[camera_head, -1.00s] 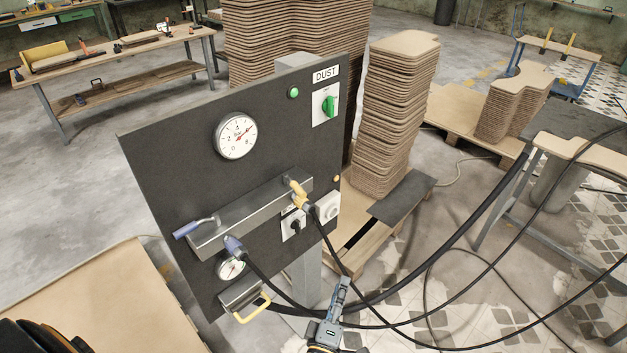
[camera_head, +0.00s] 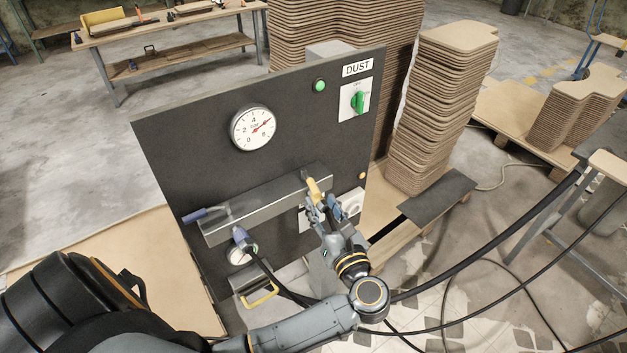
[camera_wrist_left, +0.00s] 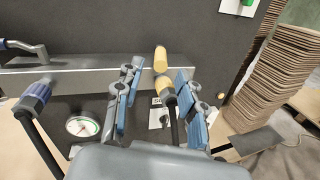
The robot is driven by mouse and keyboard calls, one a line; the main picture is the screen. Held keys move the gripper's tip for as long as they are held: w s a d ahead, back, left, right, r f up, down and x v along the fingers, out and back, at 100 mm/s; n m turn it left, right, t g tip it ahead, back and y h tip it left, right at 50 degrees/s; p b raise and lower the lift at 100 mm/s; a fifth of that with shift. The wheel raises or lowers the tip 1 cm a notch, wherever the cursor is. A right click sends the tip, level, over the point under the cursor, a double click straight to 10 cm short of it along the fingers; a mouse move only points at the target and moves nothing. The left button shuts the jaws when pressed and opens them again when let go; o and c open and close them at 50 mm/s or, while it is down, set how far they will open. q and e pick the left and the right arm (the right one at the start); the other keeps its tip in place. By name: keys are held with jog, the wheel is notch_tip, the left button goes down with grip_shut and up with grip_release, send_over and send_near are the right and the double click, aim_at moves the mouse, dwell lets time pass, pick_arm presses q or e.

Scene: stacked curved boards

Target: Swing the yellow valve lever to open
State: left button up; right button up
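The yellow valve lever (camera_head: 313,187) is on the right end of the grey metal manifold (camera_head: 262,208) on the dark panel. In the left wrist view the lever (camera_wrist_left: 160,59) stands nearly upright, with a yellow hose connector (camera_wrist_left: 169,90) just below it. My left gripper (camera_head: 331,210) is in front of the lever and connector. In the left wrist view its blue-padded fingers (camera_wrist_left: 160,82) are spread, one on each side of the connector, with gaps visible. The lever's top is just beyond the fingertips. My right gripper is not in view.
A blue-handled lever (camera_head: 195,215) and a blue hose connector (camera_head: 239,235) are on the manifold's left. Black hoses (camera_head: 480,252) run from the panel to the right. A pressure gauge (camera_head: 253,128) and a green switch (camera_head: 358,101) are above. Stacked boards (camera_head: 440,110) stand at right.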

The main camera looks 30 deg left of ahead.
aim_at(313, 187)
pick_arm(q)
jog(key=p+x, duration=0.1)
jog(key=x, duration=0.4)
jog(key=shift+r, duration=0.2)
jog(key=shift+w+a+f+p, duration=0.2)
jog(key=shift+w+a+p, duration=0.15)
jog(key=shift+w+a, duration=0.25)
jog(key=shift+s, duration=0.1)
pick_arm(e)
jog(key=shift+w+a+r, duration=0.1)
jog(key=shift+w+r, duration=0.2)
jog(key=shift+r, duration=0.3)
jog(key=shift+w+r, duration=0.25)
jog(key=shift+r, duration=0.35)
pick_arm(q)
grip_shut()
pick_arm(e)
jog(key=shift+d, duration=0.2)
